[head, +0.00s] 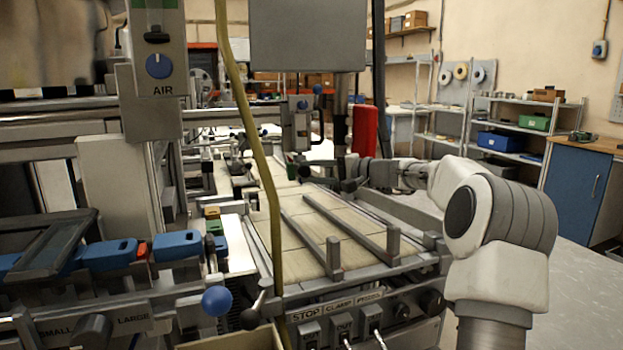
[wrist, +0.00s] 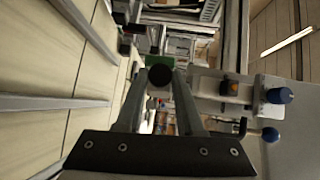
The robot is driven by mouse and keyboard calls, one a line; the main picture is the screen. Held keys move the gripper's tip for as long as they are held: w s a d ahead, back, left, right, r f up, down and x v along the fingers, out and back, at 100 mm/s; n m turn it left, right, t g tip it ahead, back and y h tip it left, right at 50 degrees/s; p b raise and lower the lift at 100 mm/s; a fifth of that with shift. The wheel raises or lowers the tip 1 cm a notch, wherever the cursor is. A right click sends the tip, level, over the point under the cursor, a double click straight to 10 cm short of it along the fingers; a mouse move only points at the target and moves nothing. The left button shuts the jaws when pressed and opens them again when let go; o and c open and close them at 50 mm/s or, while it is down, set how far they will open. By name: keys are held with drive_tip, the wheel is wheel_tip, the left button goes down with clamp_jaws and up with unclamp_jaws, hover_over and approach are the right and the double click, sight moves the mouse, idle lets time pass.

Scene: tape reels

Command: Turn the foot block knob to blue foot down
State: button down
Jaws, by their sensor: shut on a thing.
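My gripper (wrist: 160,80) points away from the wrist camera, with its two grey fingers closing in on a dark round knob (wrist: 159,74). The fingers are shut on this knob, one at each side of it. A green part (wrist: 158,61) shows just beyond the knob. I cannot tell which foot faces down; no blue foot is clearly seen.
A grey upright unit (head: 300,130) with blue ball knobs stands behind my gripper; it shows at right in the wrist view (wrist: 235,88). A red cylinder (head: 365,131) stands close by. The tiled bed (head: 300,235) with metal rails lies in front.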

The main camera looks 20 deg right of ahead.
drive_tip(key=shift+m+t+b, duration=0.3)
drive_tip(key=shift+m+b, duration=0.05)
drive_tip(key=shift+m, duration=0.05)
idle(0.4)
drive_tip(key=c, duration=0.5)
unclamp_jaws()
drive_tip(key=shift+f, duration=0.1)
drive_tip(key=p+v, duration=0.3)
drive_tip(key=v, duration=1.4)
drive_tip(key=shift+d+f, duration=0.1)
drive_tip(key=shift+d, duration=0.1)
